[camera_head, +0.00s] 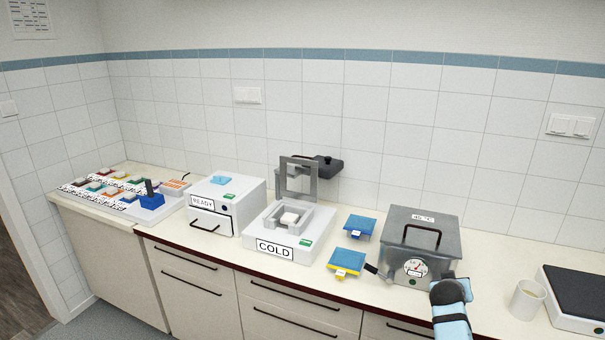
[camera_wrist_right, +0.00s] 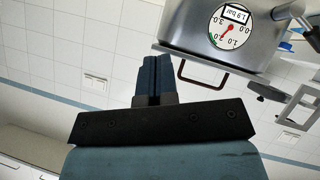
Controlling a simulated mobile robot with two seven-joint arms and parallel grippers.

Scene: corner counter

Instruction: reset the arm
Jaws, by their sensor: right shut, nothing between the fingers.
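My right arm (camera_head: 452,315) comes in from the bottom right in the head view, in front of the steel box's right front corner. Its fingers cannot be made out there. In the right wrist view my right gripper (camera_wrist_right: 153,62) is shut, with its two blue fingers together and nothing between them. The steel box (camera_head: 420,238) has a lid handle, a round gauge (camera_head: 416,268) and a dark lever at its left front. My left gripper is not in view.
Blue and yellow labelled pieces (camera_head: 347,258) lie left of the box. The COLD unit (camera_head: 303,248) and READY unit (camera_head: 228,217) stand further left. A white cup (camera_head: 527,300) and a dark-topped device (camera_head: 575,295) stand at the right. Some counter is clear between box and cup.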

